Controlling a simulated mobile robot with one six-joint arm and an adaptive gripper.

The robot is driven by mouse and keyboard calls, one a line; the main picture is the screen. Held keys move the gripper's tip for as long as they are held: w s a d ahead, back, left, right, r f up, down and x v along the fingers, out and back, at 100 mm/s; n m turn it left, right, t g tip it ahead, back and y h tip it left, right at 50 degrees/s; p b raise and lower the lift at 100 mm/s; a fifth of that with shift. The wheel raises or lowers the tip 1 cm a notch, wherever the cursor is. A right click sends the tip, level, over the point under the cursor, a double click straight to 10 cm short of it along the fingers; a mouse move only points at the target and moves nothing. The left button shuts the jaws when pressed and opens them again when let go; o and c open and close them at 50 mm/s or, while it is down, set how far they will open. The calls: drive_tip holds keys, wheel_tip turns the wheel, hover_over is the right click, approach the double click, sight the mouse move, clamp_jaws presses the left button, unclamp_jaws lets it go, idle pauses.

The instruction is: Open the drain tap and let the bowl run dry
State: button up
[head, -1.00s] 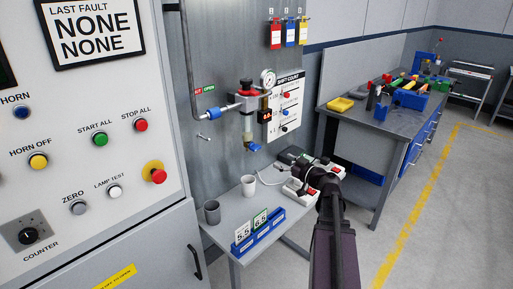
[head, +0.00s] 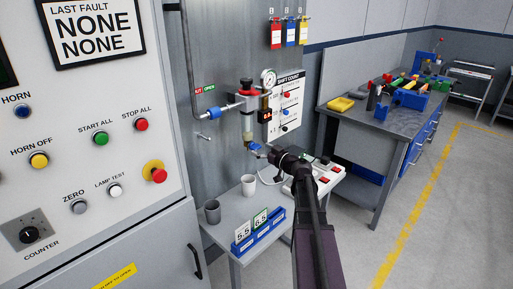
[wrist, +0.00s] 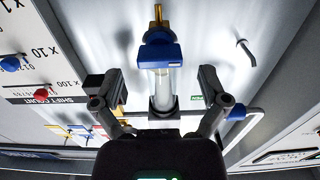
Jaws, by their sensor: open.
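The filter bowl (head: 247,124) hangs on the wall panel under a regulator with a red-and-black top (head: 246,88). The blue drain tap (head: 252,145) is at its lower end. In the wrist view, which looks inverted, the bowl (wrist: 162,86) is a pale clear tube, with the blue tap (wrist: 159,55) and a brass tip above it. My gripper (wrist: 160,84) is open, its fingers either side of the bowl and apart from it. In the head view my gripper (head: 266,151) is close to the tap's right. The liquid level is unclear.
A white cup (head: 248,186) and a grey cup (head: 212,211) stand on the small table (head: 233,250) below, behind a blue card holder (head: 262,235). A pressure gauge (head: 267,78) and shift count board (head: 289,110) are nearby. A pipe runs along the left.

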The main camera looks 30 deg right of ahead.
drive_tip(key=shift+x, duration=1.4)
drive_tip(key=c, duration=1.2)
